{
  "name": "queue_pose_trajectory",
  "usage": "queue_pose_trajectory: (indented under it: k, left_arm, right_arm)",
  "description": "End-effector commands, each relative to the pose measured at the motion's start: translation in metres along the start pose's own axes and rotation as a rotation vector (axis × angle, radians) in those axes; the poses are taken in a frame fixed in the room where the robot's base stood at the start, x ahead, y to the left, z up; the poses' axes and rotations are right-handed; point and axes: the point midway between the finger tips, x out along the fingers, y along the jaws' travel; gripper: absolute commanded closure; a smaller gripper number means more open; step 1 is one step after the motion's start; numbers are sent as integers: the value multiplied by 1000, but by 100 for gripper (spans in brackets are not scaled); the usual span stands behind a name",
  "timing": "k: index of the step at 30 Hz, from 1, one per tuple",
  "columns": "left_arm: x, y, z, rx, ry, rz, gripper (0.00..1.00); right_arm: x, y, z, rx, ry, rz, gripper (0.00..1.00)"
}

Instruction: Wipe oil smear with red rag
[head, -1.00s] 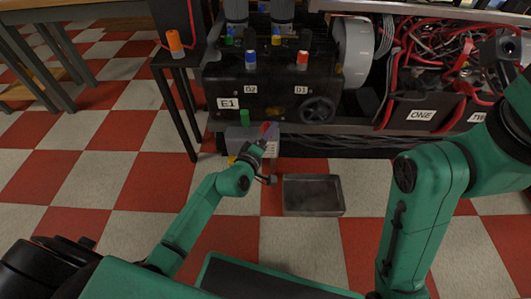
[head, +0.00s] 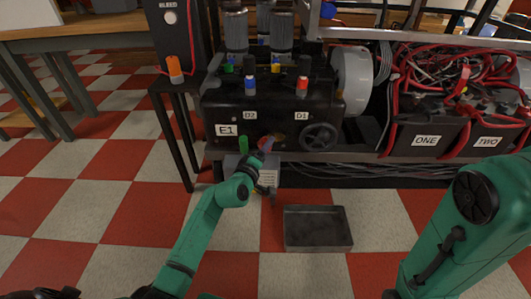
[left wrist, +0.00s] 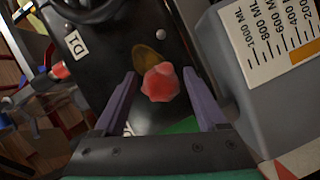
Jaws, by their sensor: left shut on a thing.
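The red rag (left wrist: 161,84) is a small crumpled lump between the fingers of my left gripper (left wrist: 160,76) in the left wrist view. My left gripper is shut on it. A brownish-yellow oil smear (left wrist: 146,56) shows on the black machine face just beyond the rag, partly covered by it in this view. I cannot tell whether the rag touches the face. My right gripper is out of view.
A grey measuring container (left wrist: 262,75) with an ML scale stands close to the right of my left gripper in the wrist view. A green cap (head: 243,146) is left of the gripper. An empty metal tray (head: 317,229) lies on the checkered floor. A handwheel (head: 319,136) is to the right.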

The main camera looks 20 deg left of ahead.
Motion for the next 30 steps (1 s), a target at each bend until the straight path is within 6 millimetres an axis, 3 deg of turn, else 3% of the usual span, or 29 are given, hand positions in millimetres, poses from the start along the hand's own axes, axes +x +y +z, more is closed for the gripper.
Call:
queue_pose_trajectory:
  k: [30]
  left_arm:
    - [14, -1, -6, 1, 0, 0, 70]
  right_arm:
    - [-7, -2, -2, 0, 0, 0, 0]
